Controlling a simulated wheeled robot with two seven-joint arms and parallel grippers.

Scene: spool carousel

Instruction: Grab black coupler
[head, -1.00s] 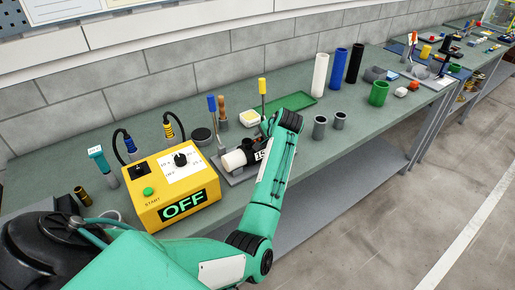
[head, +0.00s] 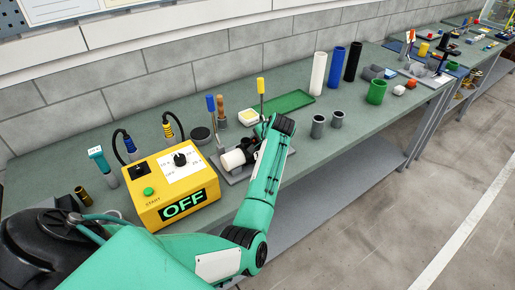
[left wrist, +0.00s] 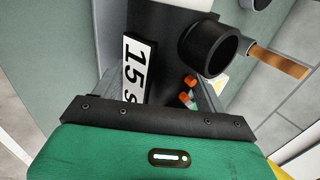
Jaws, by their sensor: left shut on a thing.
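The black coupler (left wrist: 212,48) shows in the left wrist view as a dark tube with its open end toward the camera. My left gripper (left wrist: 158,92) is shut on it, though the contact is hard to see. A white label reading "15 s" (left wrist: 136,70) lies beside the gripper. In the head view my left arm reaches over the grey fixture, where the white pipe (head: 233,160) lies; my left gripper's fingertips are hidden behind its own wrist. My right gripper is not in view.
A yellow control box (head: 172,185) reading OFF stands left of the fixture. Blue-handled (head: 211,104) and yellow-handled (head: 260,88) tools stand behind it. Two grey cups (head: 318,126) are to the right. A green tray (head: 285,103) lies behind. Bench is clear toward the right front.

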